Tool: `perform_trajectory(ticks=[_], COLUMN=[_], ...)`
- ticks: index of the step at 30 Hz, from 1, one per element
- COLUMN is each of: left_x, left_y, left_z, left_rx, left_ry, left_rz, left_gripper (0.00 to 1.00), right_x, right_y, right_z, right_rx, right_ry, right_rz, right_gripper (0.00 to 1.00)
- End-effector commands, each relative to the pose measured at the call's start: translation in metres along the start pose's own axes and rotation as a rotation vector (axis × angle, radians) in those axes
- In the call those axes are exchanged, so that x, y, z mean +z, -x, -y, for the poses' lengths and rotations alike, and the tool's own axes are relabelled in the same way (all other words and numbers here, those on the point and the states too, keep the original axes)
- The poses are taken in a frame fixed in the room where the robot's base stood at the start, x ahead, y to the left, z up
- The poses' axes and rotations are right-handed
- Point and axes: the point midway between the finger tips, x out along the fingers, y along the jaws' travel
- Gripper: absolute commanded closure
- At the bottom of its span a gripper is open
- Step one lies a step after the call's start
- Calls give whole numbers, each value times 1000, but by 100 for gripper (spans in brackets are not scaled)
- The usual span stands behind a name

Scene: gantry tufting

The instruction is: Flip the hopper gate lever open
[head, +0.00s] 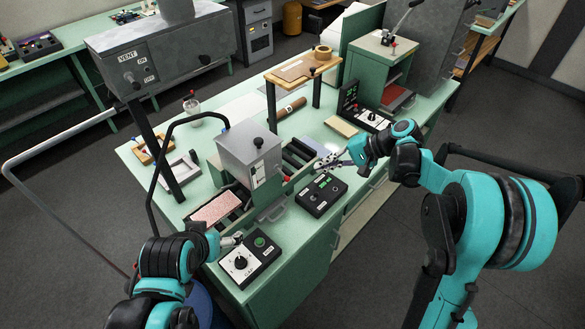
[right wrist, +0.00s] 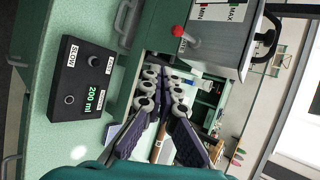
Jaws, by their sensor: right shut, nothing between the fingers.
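The grey hopper (head: 246,155) stands on the green bench, with a black knob on top. Its gate lever has a red knob (head: 286,178) low on the hopper's right side. In the right wrist view the red lever knob (right wrist: 177,31) sits on a short silver stem beside the hopper (right wrist: 225,35) with its MIN and MAX label. My right gripper (head: 322,163) is shut and empty, to the right of the lever and apart from it. Its fingers (right wrist: 166,78) point past the lever. My left gripper (head: 236,240) is small and partly hidden near the front dial box; its fingers are unclear.
A black control box reading 200 ml (right wrist: 82,82) lies below my right gripper; it also shows in the head view (head: 321,194). A dial box (head: 249,259) is at the front edge. A pink tray (head: 214,208) is left of the hopper.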

Motion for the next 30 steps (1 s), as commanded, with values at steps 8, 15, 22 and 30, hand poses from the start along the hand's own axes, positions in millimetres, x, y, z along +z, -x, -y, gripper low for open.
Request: perform_trajectory(ticks=[8, 15, 22, 30], left_x=[-7, -7, -7, -4], left_y=[10, 10, 10, 6], left_z=[0, 0, 0, 0], left_rx=[0, 0, 0, 0], left_ry=[0, 0, 0, 0], left_rz=[0, 0, 0, 0], left_gripper=[15, 15, 15, 15], right_x=[-25, -28, -28, -24], right_y=[-5, -7, -7, -37], right_z=[2, 0, 0, 3], right_rx=[-102, -118, -117, -116], right_ry=[-48, -55, -54, -52], right_rz=[92, 107, 106, 108], right_gripper=[100, 100, 100, 100])
